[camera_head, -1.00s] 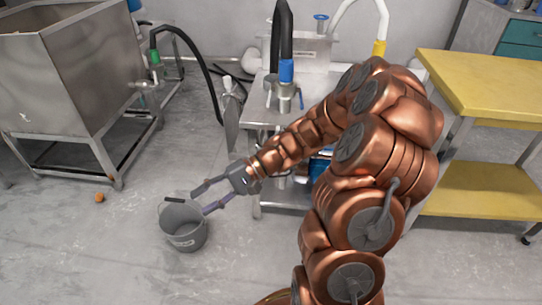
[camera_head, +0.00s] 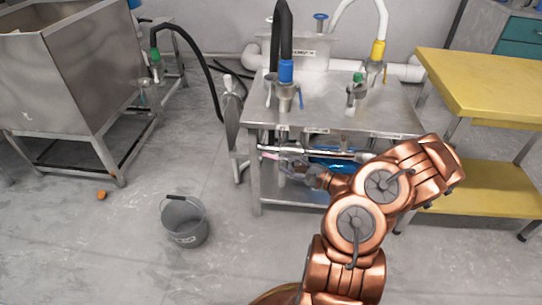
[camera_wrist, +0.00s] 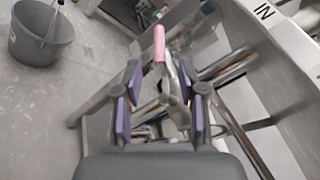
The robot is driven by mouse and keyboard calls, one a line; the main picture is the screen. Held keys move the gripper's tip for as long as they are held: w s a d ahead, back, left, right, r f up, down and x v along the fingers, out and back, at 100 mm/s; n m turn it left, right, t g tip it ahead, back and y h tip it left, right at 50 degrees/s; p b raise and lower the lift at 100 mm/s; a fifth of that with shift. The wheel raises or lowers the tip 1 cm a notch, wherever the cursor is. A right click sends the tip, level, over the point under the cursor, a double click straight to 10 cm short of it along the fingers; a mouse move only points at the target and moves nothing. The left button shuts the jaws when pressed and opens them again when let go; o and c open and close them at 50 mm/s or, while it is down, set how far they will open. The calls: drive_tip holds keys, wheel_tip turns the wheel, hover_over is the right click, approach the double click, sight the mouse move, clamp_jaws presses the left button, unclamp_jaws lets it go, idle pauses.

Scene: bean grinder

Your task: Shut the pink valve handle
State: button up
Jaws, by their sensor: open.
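The pink valve handle (camera_wrist: 159,44) shows in the wrist view, pointing up and away beyond my fingertips, on a metal valve among pipes. In the head view the pink handle (camera_head: 269,156) is a small spot under the front edge of the steel table, at its left side. My gripper (camera_wrist: 158,98) is open with purple finger pads. The handle's lower metal part lies in line with the gap between the fingers. I cannot tell whether they touch it. In the head view my gripper (camera_head: 299,170) is under the table edge, just right of the handle.
A steel table (camera_head: 330,112) with hoses and valves stands above the pipes. A grey bucket (camera_head: 184,222) stands on the floor at left. A steel hopper (camera_head: 70,75) is at far left. A yellow shelf cart (camera_head: 480,85) stands at right.

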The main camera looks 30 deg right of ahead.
sight(274, 158)
drive_tip(key=b+x, duration=0.2)
drive_tip(key=x, duration=0.5)
drive_tip(key=shift+w+a, duration=0.2)
clamp_jaws()
idle(0.5)
